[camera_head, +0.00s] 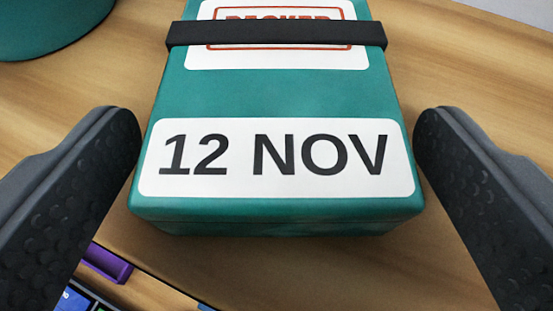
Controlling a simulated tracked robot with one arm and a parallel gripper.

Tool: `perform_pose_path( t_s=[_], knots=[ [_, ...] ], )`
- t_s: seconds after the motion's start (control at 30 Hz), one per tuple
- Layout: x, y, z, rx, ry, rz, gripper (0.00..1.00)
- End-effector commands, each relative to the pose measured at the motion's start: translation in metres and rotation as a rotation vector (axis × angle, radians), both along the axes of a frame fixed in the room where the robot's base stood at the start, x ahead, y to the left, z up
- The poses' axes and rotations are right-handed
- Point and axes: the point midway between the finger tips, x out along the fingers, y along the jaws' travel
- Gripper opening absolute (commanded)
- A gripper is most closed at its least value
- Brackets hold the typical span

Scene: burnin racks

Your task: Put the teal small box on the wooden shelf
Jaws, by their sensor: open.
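The teal small box (275,96) lies on a wooden surface (470,75), filling the middle of the view. It has a black strap across its far part, a white label with red stamped lettering partly under the strap, and a white label reading "12 NOV" near its front edge. My gripper (278,150) is open, with one dark finger on each side of the box's near end. The fingers look very close to the box's sides; I cannot tell whether they touch. The far end of the box is cut off by the top of the picture.
A round teal object (45,25) stands at the top left, partly out of view. A purple item (106,263) and a dark object with a lit blue patch (72,300) show at the lower left. Bare wood lies to the right of the box.

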Motion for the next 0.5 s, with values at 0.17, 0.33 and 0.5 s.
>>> perform_pose_path(
  t_s=[0.17, 0.33, 0.5],
  knots=[
    [-0.017, 0.0, 0.007, -0.001, -0.003, 0.0, 0.85],
    [-0.038, 0.0, 0.015, 0.0, -0.001, 0.0, 0.85],
    [-0.059, -0.001, 0.025, 0.0, -0.003, -0.001, 0.85]
  ],
)
